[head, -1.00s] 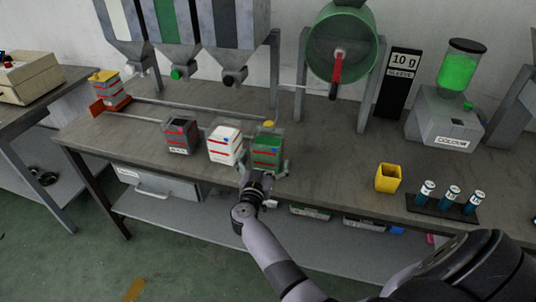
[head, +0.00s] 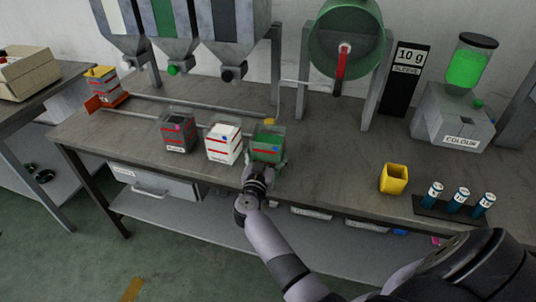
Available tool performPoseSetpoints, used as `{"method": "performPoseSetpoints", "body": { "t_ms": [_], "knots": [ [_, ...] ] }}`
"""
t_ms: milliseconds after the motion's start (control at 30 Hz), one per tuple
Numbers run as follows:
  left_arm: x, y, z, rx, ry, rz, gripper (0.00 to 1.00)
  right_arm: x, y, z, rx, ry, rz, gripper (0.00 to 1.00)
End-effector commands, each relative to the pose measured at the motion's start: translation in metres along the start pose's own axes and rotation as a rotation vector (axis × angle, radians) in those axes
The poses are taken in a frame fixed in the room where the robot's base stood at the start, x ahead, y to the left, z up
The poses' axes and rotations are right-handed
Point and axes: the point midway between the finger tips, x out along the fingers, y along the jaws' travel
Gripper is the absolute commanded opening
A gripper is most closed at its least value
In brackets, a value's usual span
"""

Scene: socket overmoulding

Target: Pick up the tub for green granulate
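The tub for green granulate (head: 266,150) is a clear-topped box with a green lower part and a red stripe. It stands on the workbench (head: 330,180), at the right end of a row of three tubs. My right gripper (head: 264,165) is at the near side of this tub, with fingertips by its lower left and right sides. The tub hides part of the fingers, so I cannot tell whether they press on it. My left gripper is not in view.
A white tub (head: 223,146) stands close on the left, then a dark grey tub (head: 178,134). A yellow cup (head: 394,179) and a rack of blue vials (head: 440,210) are to the right. Hoppers (head: 235,40) and a green drum (head: 345,35) stand behind.

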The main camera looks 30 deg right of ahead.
Motion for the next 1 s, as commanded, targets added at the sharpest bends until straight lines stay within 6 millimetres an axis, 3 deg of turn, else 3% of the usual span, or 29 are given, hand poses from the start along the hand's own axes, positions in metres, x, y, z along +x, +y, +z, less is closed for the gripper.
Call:
{"method": "performPoseSetpoints", "body": {
  "t_ms": [567, 1000],
  "knots": [
    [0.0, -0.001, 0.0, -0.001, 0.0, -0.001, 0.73, 0.001, 0.0, -0.003, 0.001, 0.006, 0.0, 0.28],
    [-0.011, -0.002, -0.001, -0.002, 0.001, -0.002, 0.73, 0.001, 0.0, -0.012, 0.001, 0.005, 0.0, 0.28]
  ]
}}
